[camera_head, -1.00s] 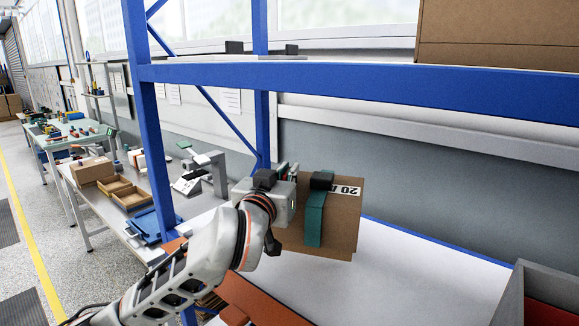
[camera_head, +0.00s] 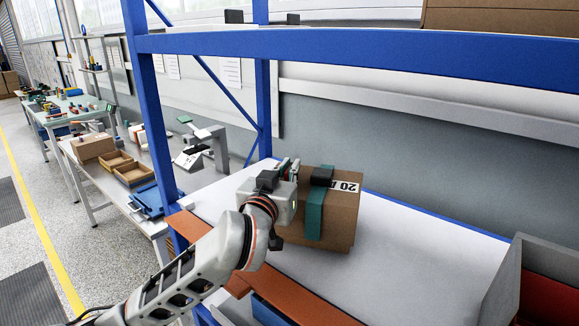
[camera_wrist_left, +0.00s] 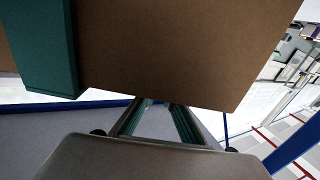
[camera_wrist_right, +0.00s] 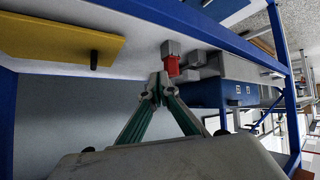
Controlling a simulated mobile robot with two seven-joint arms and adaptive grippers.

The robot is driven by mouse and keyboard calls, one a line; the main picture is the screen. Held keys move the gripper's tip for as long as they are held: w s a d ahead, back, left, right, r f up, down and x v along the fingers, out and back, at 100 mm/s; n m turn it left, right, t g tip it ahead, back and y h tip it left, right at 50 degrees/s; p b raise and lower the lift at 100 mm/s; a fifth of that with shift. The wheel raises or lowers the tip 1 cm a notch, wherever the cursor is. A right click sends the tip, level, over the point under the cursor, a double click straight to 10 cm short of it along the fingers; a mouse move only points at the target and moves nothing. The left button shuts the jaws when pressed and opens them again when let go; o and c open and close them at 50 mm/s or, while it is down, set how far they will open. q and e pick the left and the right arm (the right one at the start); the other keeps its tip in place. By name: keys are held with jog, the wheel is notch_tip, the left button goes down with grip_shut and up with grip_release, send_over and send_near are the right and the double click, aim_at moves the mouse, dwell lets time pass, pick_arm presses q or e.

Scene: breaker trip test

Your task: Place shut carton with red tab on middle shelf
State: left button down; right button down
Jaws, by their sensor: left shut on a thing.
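A closed brown carton (camera_head: 341,212) with a teal strip down one face and a white label reading "20" is at my left gripper (camera_head: 290,172). No red tab shows on its visible sides. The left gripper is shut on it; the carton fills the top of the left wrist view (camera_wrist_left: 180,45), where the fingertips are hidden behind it. The carton is over the white shelf (camera_head: 415,255) below the blue beam; whether it touches the shelf is unclear. My right gripper (camera_wrist_right: 157,90) shows only in the right wrist view, its fingers together.
The blue beam (camera_head: 400,56) crosses above the carton, with a blue upright (camera_head: 150,120) at left. A grey bin (camera_head: 505,285) stands at right on the shelf. Another carton (camera_head: 500,18) is above the beam. The white shelf between carton and bin is clear.

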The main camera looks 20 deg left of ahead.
pick_arm(q)
jog(key=shift+f, duration=0.35)
dwell(0.5)
jog(key=c, duration=2.1)
grip_release()
